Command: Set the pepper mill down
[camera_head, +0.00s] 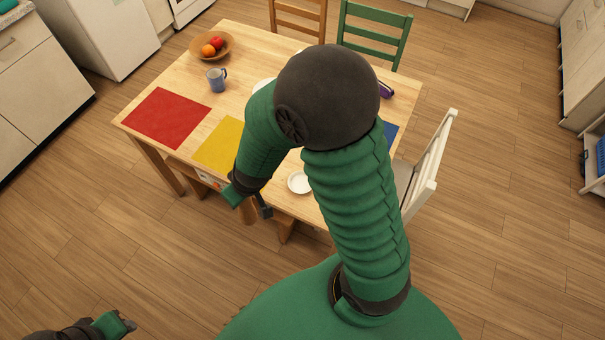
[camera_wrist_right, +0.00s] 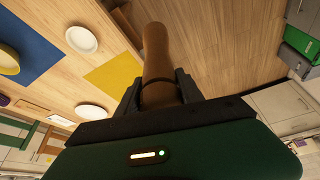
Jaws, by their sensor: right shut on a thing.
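The pepper mill (camera_wrist_right: 155,50) is a brown wooden, rounded column. In the right wrist view it stands between the fingers of my right gripper (camera_wrist_right: 160,92), which is shut on it. Its far end overlaps the table edge and floor in that view. In the head view my right gripper (camera_head: 252,198) is at the table's front edge, beside the yellow mat (camera_head: 218,142); my arm covers much of the table there. The wooden table (camera_head: 250,40) holds the mats. My left gripper (camera_head: 118,325) is at the bottom left, away from the table, its jaws unclear.
A small white dish (camera_head: 299,182) is near the front edge. A white chair (camera_head: 432,170) stands at the right, a green chair (camera_head: 374,40) behind. Bare wood shows between the mats.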

